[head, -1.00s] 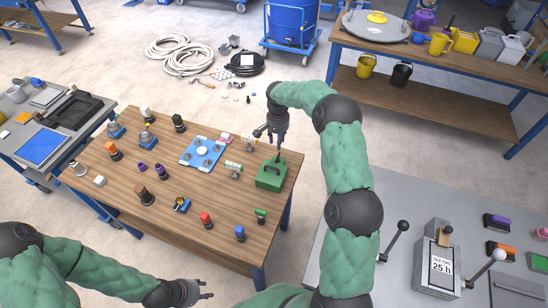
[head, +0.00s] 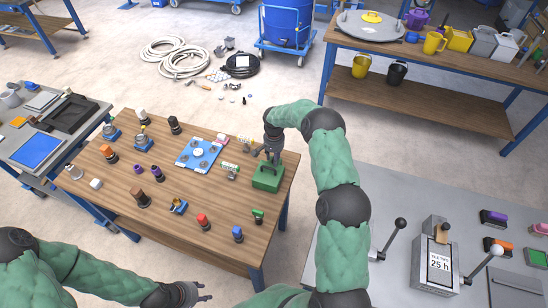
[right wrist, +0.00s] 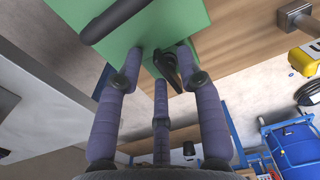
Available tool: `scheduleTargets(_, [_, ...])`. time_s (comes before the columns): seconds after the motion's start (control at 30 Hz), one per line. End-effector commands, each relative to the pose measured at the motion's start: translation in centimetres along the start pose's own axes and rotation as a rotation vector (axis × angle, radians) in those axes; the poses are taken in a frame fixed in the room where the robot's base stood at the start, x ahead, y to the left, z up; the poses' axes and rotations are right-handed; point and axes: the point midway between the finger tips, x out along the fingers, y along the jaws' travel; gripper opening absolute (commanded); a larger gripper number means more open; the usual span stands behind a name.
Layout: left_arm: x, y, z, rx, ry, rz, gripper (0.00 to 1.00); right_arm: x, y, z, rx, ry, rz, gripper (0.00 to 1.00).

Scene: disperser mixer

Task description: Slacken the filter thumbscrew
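A green block (head: 267,178) stands on the wooden table near its right edge. In the right wrist view its green face (right wrist: 160,25) carries a small black screw-like part (right wrist: 169,68), which I take for the thumbscrew. My right gripper (head: 271,156) is just above the block. In the right wrist view its fingers (right wrist: 160,65) are spread around the black part, with gaps visible; whether one finger touches it I cannot tell. My left gripper (head: 205,292) is open and empty, low in the head view, in front of the table.
The wooden table (head: 130,195) also holds a blue plate (head: 185,162), a white-and-green fitting (head: 229,170) beside the block, and several knobs. A grey bench (head: 390,205) with levers stands at the right. Hoses (head: 185,55) lie on the floor behind.

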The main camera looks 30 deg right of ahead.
Motion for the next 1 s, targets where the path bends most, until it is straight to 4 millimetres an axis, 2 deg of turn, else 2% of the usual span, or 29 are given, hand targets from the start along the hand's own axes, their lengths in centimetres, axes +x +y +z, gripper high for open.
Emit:
scheduleTargets(0.17, [0.0, 0.0, 0.0, 0.0, 0.0, 0.0, 0.4, 0.0, 0.0, 0.0, 0.0, 0.0, 0.0, 0.37])
scheduleTargets(0.2, [0.0, 0.0, 0.0, 0.0, 0.0, 0.0, 0.4, 0.0, 0.0, 0.0, 0.0, 0.0, 0.0, 0.34])
scheduleTargets(0.3, [0.0, 0.0, 0.0, 0.0, 0.0, 0.0, 0.4, 0.0, 0.0, 0.0, 0.0, 0.0, 0.0, 0.06])
scheduleTargets(0.33, [0.0, 0.0, 0.0, 0.0, 0.0, 0.0, 0.4, 0.0, 0.0, 0.0, 0.0, 0.0, 0.0, 0.0])
scheduleTargets(0.73, [0.2, -0.1, 0.0, 0.0, 0.0, 0.0, 0.4, 0.1, 0.0, 0.0, -0.026, 0.0, 0.0, 0.0])
scheduleTargets(1.0, [1.2, -0.4, 0.0, 0.0, 0.0, 0.0, 0.4, 0.1, 0.2, -0.1, -0.169, 0.0, 0.0, 0.0])
